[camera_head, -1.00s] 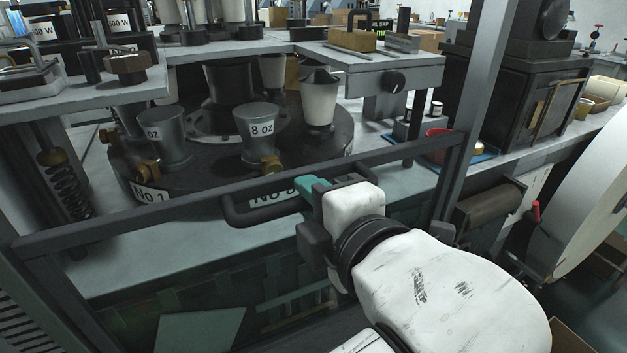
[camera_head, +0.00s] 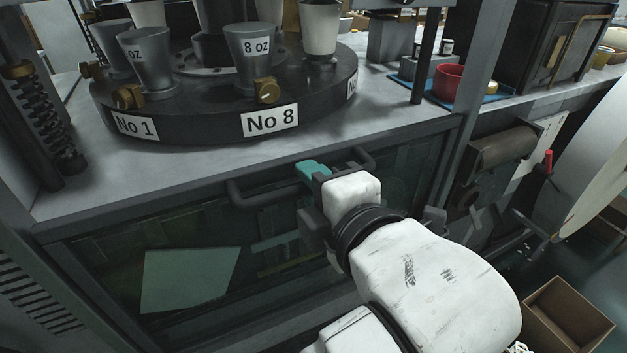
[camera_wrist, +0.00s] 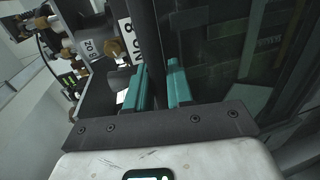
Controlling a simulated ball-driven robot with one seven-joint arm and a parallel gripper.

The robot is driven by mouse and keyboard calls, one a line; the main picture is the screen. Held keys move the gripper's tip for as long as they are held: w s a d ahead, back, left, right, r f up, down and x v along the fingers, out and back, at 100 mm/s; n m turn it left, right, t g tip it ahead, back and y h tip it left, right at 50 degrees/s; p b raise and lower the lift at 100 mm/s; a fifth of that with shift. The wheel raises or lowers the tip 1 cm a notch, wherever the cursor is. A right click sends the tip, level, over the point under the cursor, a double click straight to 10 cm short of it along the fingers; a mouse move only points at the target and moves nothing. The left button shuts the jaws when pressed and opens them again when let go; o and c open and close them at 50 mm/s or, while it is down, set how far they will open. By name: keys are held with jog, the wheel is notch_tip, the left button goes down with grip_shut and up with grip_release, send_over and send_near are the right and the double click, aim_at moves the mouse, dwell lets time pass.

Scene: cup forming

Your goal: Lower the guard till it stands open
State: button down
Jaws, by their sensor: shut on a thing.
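The guard (camera_head: 130,210) is a dark-framed, see-through panel at the front of the machine. Its top rail is level with about the bench's front edge, below the round turntable (camera_head: 190,120), so the space in front of the cups is open. A dark bar handle (camera_head: 262,197) runs along its upper part. My gripper (camera_head: 313,171) is at the right half of this handle, its teal fingers shut on it. In the wrist view the dark handle runs between the two teal fingers (camera_wrist: 160,85). Part of the handle is hidden by my gripper and wrist.
Cup moulds (camera_head: 250,60) with brass knobs stand on the turntable behind the guard. A cardboard box (camera_head: 568,315) lies on the floor at the lower right.

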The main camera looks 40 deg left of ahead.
jog(key=c, duration=1.2)
grip_release()
jog(key=shift+d, duration=0.1)
jog(key=shift+d, duration=0.1)
jog(key=p+v, duration=0.6)
jog(key=v, duration=0.4)
jog(key=shift+s+d+r, duration=0.1)
jog(key=shift+s+d, duration=0.1)
jog(key=shift+d, duration=0.05)
